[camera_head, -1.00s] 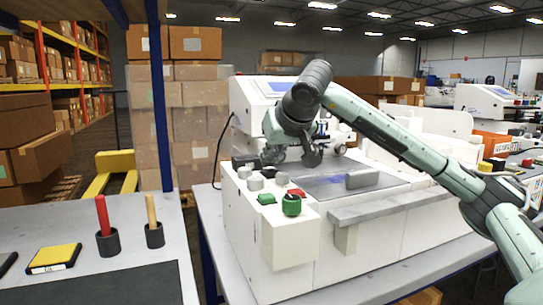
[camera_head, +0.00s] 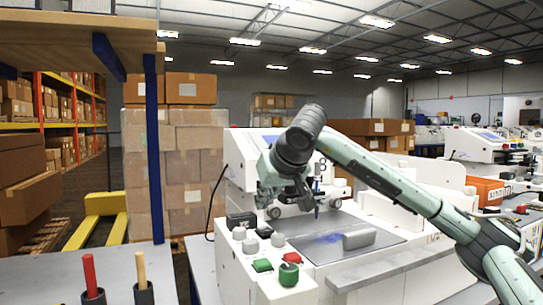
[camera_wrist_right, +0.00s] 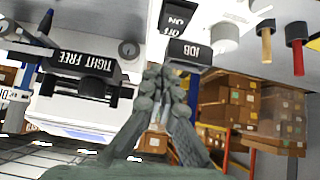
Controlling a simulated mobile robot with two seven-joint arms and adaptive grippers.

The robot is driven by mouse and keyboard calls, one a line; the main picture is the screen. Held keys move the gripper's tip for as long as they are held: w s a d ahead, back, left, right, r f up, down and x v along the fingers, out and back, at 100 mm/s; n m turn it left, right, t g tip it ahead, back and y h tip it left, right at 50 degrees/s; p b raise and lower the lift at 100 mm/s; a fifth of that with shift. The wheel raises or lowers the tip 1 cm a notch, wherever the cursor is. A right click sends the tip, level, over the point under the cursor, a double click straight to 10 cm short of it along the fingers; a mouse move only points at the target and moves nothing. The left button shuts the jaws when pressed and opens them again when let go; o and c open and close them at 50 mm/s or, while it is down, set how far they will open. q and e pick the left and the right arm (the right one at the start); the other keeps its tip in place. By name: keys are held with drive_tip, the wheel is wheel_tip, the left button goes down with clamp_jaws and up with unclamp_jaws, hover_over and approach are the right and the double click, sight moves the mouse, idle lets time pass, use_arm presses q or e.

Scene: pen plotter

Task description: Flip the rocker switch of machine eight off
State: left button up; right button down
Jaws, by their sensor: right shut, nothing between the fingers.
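In the wrist view a black piece marked ON and OFF (camera_wrist_right: 176,16), seemingly the rocker switch, lies at the top edge, partly cut off. A black block marked JOB (camera_wrist_right: 190,53) is between it and my fingers. In the head view a black block (camera_head: 240,219) shows on the plotter's left side; I cannot tell which one it is. My right gripper (camera_wrist_right: 163,75) is shut and empty, its fingertips close to the JOB block; I cannot tell whether they touch. My left gripper is out of view.
A green knob (camera_head: 289,274), a red button (camera_head: 292,258) and grey knobs (camera_head: 251,245) sit on the plotter's front left. A black TIGHT FREE block (camera_wrist_right: 84,65) is left of my fingers in the wrist view.

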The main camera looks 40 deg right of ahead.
drive_tip(key=s+a+r, duration=0.1)
drive_tip(key=s+r, duration=0.4)
drive_tip(key=r, duration=0.3)
drive_tip(key=shift+s+a+r, duration=0.25)
drive_tip(key=shift+s+r, duration=0.05)
drive_tip(key=shift+s, duration=0.05)
